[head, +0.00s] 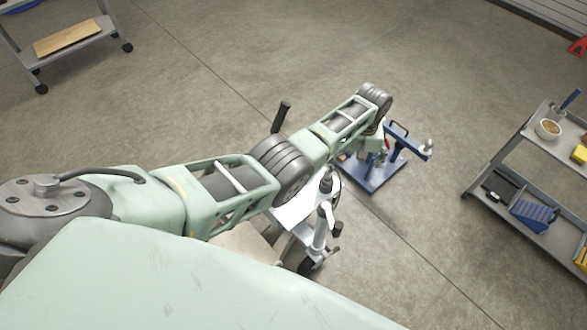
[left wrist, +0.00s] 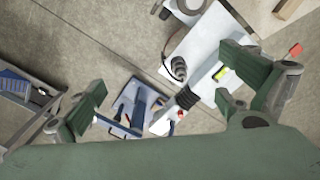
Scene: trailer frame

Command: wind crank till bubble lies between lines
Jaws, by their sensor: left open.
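The white trailer frame (head: 293,211) is partly hidden behind my left arm in the head view. Its white plate (left wrist: 202,45) shows from above in the left wrist view. A small yellow-green level vial (left wrist: 220,73) sits on it; its bubble and lines are too small to read. A jack post (head: 321,228) with dark fittings stands at the frame; I cannot tell which dark part is the crank. A black upright grip (head: 281,117) shows beyond my arm. My left gripper (left wrist: 165,76) is open, fingers wide apart, with nothing held. My right gripper is out of view.
A blue stand (head: 372,181) stands just beyond the frame. A grey shelf cart (head: 478,190) with a bowl (head: 548,129) and blue bin (head: 533,215) is at the right. Another cart (head: 32,54) with a wooden board (head: 67,39) is at top left. Concrete floor between is clear.

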